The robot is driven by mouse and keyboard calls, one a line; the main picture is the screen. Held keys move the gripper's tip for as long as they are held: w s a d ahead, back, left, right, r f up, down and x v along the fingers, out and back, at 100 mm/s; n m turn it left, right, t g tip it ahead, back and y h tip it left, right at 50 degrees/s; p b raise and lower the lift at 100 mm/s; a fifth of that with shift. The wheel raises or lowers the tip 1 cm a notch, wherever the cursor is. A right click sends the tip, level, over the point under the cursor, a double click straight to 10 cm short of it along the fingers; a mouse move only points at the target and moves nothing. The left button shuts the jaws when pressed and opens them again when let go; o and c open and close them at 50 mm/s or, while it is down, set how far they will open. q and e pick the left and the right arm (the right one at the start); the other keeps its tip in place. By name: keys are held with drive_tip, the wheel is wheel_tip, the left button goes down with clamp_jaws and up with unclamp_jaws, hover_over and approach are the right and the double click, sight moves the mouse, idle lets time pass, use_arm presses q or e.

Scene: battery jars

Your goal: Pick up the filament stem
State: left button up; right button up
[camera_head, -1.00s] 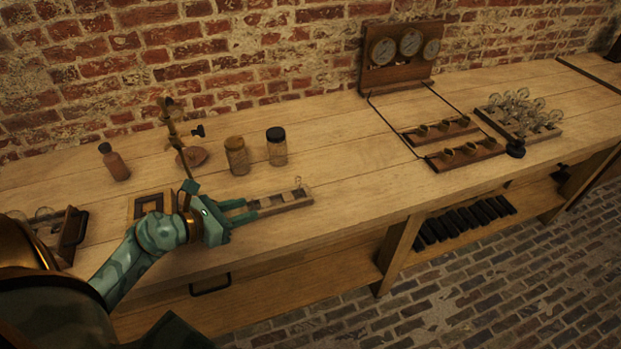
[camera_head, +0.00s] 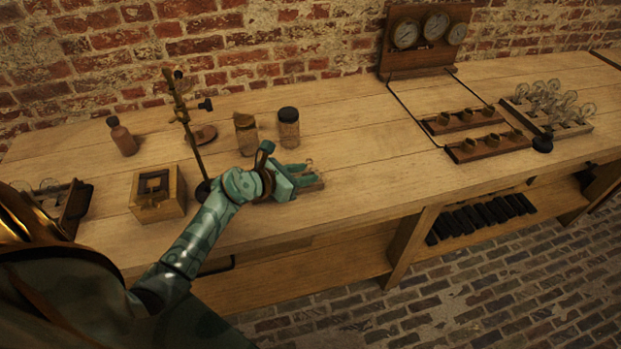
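The filament stem (camera_head: 309,162) is a tiny pale upright piece at the far right end of a small wooden rack (camera_head: 318,186) on the bench. My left gripper (camera_head: 312,178) reaches over the rack from the left, and its fingers are apart near the stem. The fingers and hand hide most of the rack. I cannot tell whether the fingers touch the stem. My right gripper is not in view.
Two jars (camera_head: 288,128) and a brass stand (camera_head: 183,125) are behind my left arm. A wooden box (camera_head: 157,194) is left of it. A red-brown bottle (camera_head: 122,137) stands further back. Bulbs in a rack (camera_head: 548,110) are far right.

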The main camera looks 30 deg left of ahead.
use_arm(q)
drive_tip(key=shift+w+d+f, duration=0.15)
drive_tip(key=shift+w, duration=0.3)
drive_tip(key=shift+s, duration=0.1)
clamp_jaws()
